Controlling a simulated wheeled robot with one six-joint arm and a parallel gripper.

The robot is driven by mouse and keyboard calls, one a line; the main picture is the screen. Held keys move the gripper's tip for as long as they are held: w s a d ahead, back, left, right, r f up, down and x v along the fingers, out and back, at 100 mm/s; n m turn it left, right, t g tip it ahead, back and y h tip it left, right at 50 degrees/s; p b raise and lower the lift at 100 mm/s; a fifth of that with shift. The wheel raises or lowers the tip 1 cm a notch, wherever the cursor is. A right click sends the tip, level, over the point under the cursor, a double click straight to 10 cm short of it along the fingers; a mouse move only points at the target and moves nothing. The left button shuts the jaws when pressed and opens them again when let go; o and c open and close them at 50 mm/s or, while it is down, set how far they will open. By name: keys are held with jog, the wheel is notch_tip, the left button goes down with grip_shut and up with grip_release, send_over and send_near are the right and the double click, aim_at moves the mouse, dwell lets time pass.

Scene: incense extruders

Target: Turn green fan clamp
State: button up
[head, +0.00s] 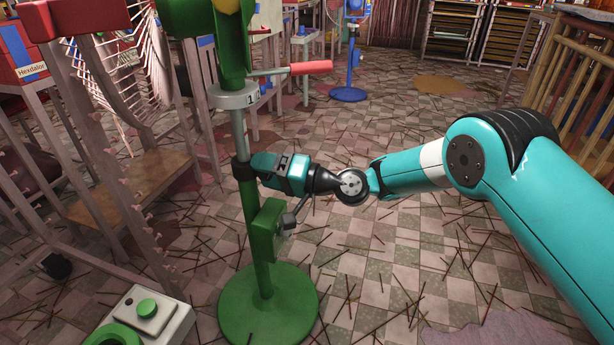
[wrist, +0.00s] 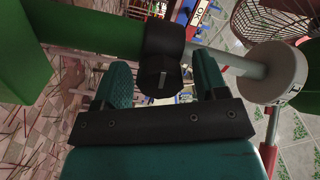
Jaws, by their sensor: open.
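The green fan's stand (head: 250,215) is upright on a round green base (head: 268,308). A black clamp (head: 241,168) sits around the pole below a pale collar marked "1" (head: 234,96). In the wrist view, the clamp's dark round knob (wrist: 163,45) is ahead of and between my fingers, with a small light pin on its near side. My gripper (head: 258,164) is open right beside the clamp, and its two teal fingers (wrist: 162,72) flank the knob. Contact cannot be told. In the head view, my gripper hides part of the clamp.
A red-handled lever (head: 308,68) sticks out above my gripper. A green box (head: 268,226) with a grey knob is on the pole below. A wooden rack (head: 130,170) stands left, and a green-button box (head: 140,315) is at front left. Thin sticks litter the tiled floor.

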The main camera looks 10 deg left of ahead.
jog(key=s+d+b, duration=0.1)
jog(key=d+b, duration=0.6)
jog(key=d, duration=1)
jog(key=shift+s+d, duration=0.15)
jog(key=shift+s, duration=0.05)
jog(key=shift+r, duration=0.1)
jog(key=s+d+r+n+g+h+p, duration=0.1)
jog(key=s+d+r+n+h+p, duration=0.2)
jog(key=s+r+h, duration=0.4)
jog(key=s+d+r+n+g+h+p, duration=0.1)
jog(key=s+d+r+h+p, duration=0.1)
jog(key=s+d+r+p, duration=0.5)
jog(key=s+d+r+m+h, duration=0.1)
jog(key=s+d+h, duration=0.3)
jog(key=s+d, duration=0.4)
jog(key=s, duration=0.4)
jog(key=shift+d+t+h, duration=0.2)
jog(key=shift+t+h, duration=0.2)
notch_tip(320, 180, up, 38)
jog(key=p, duration=3.7)
jog(key=shift+f+p, duration=0.15)
jog(key=shift+p, duration=0.15)
jog(key=shift+c, duration=0.2)
